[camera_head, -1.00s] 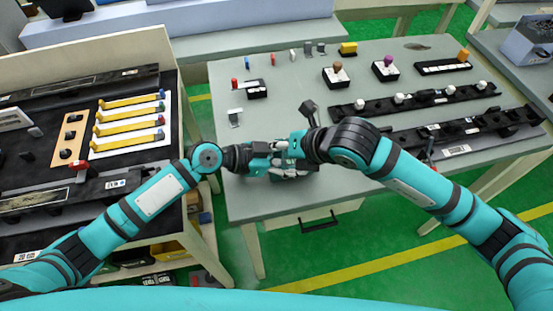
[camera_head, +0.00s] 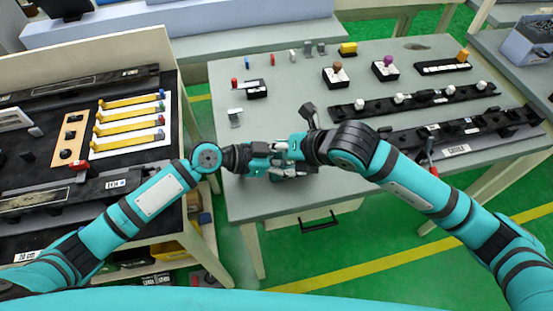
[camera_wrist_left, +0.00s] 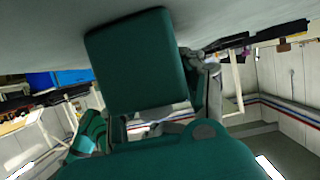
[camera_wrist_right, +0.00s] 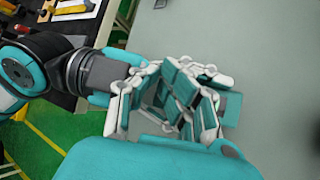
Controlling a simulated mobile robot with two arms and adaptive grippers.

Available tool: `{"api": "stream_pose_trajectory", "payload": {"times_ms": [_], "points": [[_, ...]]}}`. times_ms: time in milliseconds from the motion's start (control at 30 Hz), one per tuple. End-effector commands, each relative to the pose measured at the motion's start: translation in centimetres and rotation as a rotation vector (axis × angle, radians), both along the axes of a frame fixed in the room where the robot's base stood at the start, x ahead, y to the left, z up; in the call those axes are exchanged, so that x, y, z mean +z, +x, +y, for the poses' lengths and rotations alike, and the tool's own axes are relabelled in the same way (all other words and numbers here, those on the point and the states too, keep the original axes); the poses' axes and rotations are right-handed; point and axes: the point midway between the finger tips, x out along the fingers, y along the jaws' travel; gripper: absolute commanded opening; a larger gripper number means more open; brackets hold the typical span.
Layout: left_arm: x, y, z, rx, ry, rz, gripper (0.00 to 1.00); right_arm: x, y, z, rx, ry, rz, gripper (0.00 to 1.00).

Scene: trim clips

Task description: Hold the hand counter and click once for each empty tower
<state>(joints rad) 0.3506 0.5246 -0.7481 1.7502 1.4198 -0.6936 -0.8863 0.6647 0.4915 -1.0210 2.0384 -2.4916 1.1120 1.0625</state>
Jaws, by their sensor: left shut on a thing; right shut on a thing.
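My left gripper (camera_head: 262,160) and my right gripper (camera_head: 292,158) meet above the front left of the grey table. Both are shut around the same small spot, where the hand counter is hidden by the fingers. The right wrist view shows the fingers of my right gripper (camera_wrist_right: 170,100) closed in close to the left one. In the left wrist view a large teal pad blocks most of the sight. Black rails lie at the table's right: the rear rail (camera_head: 420,101) carries several white-topped towers, and the front rail (camera_head: 462,133) has several black towers, some with white on them.
Black button boxes with a brown knob (camera_head: 337,75) and a purple knob (camera_head: 386,68) stand at the back. Small red, blue and white pegs stand at the back left. The dark workbench (camera_head: 100,187) with yellow strips is on the left.

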Motion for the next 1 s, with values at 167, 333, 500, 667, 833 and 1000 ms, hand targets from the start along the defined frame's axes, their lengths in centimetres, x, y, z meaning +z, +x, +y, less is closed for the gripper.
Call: {"api": "stream_pose_trajectory", "payload": {"times_ms": [167,333,500,667,833,1000], "points": [[0.1,-0.2,-0.2,-0.007,-0.002,-0.003,0.06,-1.4,-0.4,-0.2,-0.002,-0.018,0.023,0.0],[0.2,-0.2,-0.3,-0.008,-0.003,-0.004,0.06,-1.6,-0.4,-0.3,-0.002,-0.018,0.025,0.0],[0.2,-0.2,-0.3,-0.009,-0.004,-0.005,0.06,-1.8,-0.4,-0.3,-0.003,-0.018,0.024,0.0],[0.3,-0.2,-0.4,-0.01,-0.005,-0.005,0.06,-2.0,-0.4,-0.3,-0.003,-0.018,0.024,0.0],[0.3,-0.2,-0.4,-0.01,-0.007,-0.006,0.06,-2.2,-0.4,-0.3,-0.004,-0.018,0.023,0.0],[0.4,-0.2,-0.4,-0.01,-0.008,-0.006,0.06,-2.4,-0.4,-0.3,-0.003,-0.019,0.022,0.0]]}}
